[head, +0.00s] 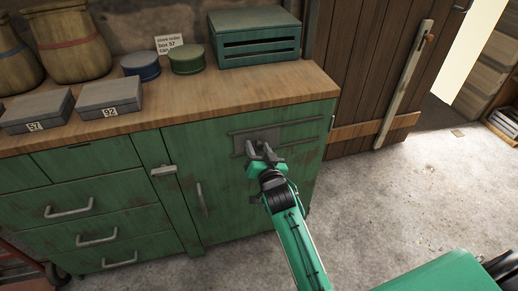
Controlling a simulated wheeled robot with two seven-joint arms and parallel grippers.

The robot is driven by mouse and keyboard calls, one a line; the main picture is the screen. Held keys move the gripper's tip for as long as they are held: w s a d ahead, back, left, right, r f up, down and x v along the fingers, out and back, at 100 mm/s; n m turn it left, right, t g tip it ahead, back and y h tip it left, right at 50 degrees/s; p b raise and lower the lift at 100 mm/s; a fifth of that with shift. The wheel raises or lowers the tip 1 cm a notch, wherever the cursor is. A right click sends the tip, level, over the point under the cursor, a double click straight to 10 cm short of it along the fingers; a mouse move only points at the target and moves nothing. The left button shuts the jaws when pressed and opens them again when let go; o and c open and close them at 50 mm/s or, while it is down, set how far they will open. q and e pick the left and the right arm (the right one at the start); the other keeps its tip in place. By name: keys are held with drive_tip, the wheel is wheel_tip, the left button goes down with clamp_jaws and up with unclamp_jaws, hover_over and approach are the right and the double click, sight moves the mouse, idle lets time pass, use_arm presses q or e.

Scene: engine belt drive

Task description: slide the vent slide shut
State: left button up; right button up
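The vent slide (291,133) is a flat grey plate on the front of the green cabinet. It sits between two thin horizontal rails (310,119), toward their left part, with bare green front to its right. My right gripper (262,150) is in front of the plate's lower left part, its fingers apart. The fingers hide that part of the plate, and I cannot tell whether they touch it or have a knob between them. My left gripper is not in view.
The wooden worktop (200,112) above holds a green slotted box (255,42), two round tins, two grey boxes and sacks. A door handle (201,198) and latch (164,170) are left of my gripper. The floor (400,190) at right is clear.

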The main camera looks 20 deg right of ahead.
drive_tip(key=shift+s, duration=0.1)
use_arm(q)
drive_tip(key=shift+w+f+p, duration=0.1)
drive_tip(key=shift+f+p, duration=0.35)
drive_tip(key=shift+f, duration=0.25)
use_arm(e)
drive_tip(key=s, duration=1.3)
drive_tip(key=shift+s+a, duration=0.2)
drive_tip(key=shift+s, duration=0.1)
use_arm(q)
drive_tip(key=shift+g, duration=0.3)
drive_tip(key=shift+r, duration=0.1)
use_arm(e)
drive_tip(key=shift+f, duration=0.1)
